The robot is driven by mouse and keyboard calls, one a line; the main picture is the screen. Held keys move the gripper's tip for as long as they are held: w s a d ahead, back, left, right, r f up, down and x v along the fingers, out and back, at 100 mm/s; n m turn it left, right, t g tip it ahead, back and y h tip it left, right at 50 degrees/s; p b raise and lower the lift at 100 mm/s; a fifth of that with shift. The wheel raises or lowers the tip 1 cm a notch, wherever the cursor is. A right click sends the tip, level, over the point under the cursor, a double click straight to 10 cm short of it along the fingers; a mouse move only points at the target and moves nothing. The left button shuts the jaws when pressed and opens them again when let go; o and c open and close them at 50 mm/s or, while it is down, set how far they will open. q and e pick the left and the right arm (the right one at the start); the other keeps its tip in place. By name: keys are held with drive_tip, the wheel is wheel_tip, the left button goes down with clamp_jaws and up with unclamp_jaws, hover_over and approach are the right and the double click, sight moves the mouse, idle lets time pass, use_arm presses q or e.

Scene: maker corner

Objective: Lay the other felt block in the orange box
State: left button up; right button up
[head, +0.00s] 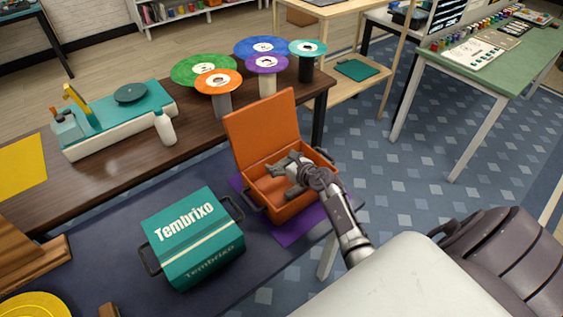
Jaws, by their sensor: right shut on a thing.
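The orange box (283,212) stands with its lid (262,128) raised, on a purple mat on the dark blue table. My right gripper (288,178) reaches in from the right over the box's open top, with its fingers inside the rim. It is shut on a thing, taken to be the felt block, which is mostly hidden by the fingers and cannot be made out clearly. I cannot tell whether it touches the box floor. No other felt block can be picked out in the box. My left gripper is not in view.
A closed teal box (192,240) marked Tembrixo, with dark handles, stands left of the orange box. The purple mat (298,228) shows around the orange box. Behind, a brown table (105,188) holds round coloured discs on stands, a teal-and-white device (120,120) and a white bottle (165,128).

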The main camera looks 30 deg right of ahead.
drive_tip(key=shift+f+b, duration=0.4)
drive_tip(key=shift+f, duration=0.25)
drive_tip(key=o, duration=0.5)
drive_tip(key=shift+o, duration=0.2)
drive_tip(key=shift+r, duration=0.25)
drive_tip(key=shift+r+p, duration=0.5)
drive_tip(key=shift+p, duration=0.05)
drive_tip(key=p+v, duration=0.1)
drive_tip(key=v, duration=1.1)
